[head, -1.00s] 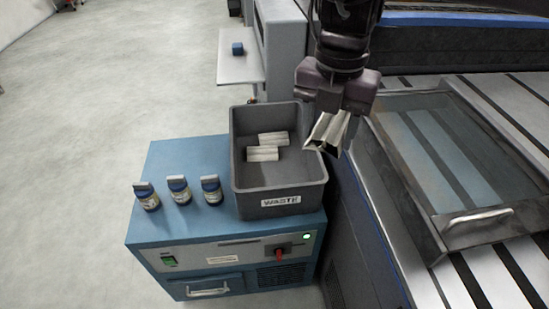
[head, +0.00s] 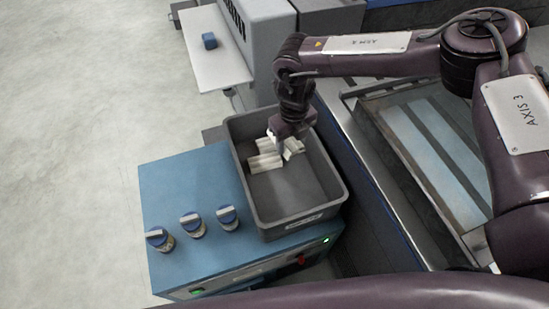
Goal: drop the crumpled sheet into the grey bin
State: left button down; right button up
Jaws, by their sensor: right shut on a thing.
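The grey bin (head: 312,210) stands on top of a blue cabinet, open at the top. Pale folded pieces (head: 264,163) lie on its floor toward the back. My right gripper (head: 285,147) points down over the back part of the bin, inside its outline. It is shut on the crumpled sheet (head: 293,147), a pale piece showing just below the fingers. The sheet overlaps the pieces in the bin in this view, so I cannot tell whether it touches them. My left gripper is not in view.
Several small jars with blue lids (head: 192,224) stand on the blue cabinet (head: 185,175) left of the bin. A framed, glazed tray (head: 425,140) lies to the right under my arm.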

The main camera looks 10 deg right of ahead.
jog(key=shift+s+d+f+b, duration=0.1)
jog(key=shift+s+f+b, duration=0.1)
jog(key=shift+f+b, duration=0.4)
notch_tip(320, 180, down, 5)
jog(key=b, duration=0.3)
jog(key=shift+r, duration=0.15)
jog(key=o, duration=1)
jog(key=shift+o, duration=0.2)
jog(key=shift+r+b, duration=0.55)
jog(key=shift+r, duration=3.4)
